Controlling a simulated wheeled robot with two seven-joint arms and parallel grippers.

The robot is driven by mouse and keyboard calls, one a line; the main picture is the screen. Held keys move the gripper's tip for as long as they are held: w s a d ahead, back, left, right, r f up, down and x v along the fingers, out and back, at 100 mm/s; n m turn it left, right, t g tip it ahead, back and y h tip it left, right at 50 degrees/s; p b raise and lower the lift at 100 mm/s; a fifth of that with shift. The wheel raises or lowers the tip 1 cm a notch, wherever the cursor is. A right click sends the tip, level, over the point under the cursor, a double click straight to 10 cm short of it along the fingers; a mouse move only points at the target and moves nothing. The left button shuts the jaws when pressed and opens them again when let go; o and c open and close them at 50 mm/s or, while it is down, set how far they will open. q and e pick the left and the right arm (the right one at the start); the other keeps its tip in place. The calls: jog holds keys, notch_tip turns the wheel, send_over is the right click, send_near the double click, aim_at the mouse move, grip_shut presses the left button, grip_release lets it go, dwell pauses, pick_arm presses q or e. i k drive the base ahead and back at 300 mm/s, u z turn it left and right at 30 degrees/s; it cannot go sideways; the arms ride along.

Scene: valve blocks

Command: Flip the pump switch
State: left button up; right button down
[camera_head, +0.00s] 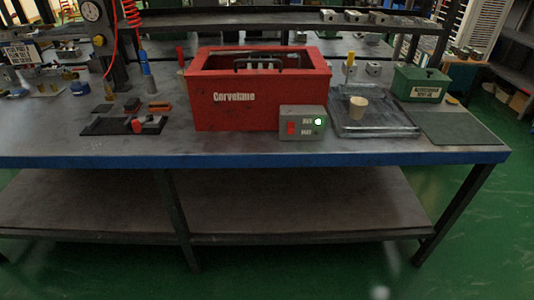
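A small grey switch box (302,123) stands near the front edge of the workbench, against the front right of a red tank. It has a red rocker switch (291,128) on its left side and a lit green lamp (318,122) on its right. Small labels sit between them, too small to read surely. The red tank (235,112), lettered on its front, has an open top with a dark handle inside. Neither of my grippers shows in the head view.
The workbench (100,150) has a blue front edge and a lower shelf. Right of the box are a clear tray (362,130) with a beige cup (358,107), a dark mat (455,129) and a green box (420,84). Left are a small red-handled vise (148,124) and a dial-gauge stand (90,12).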

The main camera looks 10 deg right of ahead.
aim_at(291, 125)
jog(key=u, duration=0.45)
jog(key=k, duration=0.95)
jog(key=u, duration=0.85)
jog(key=i, duration=1.85)
jog(key=z, duration=1.3)
jog(key=i, duration=0.45)
jog(key=z, duration=0.45)
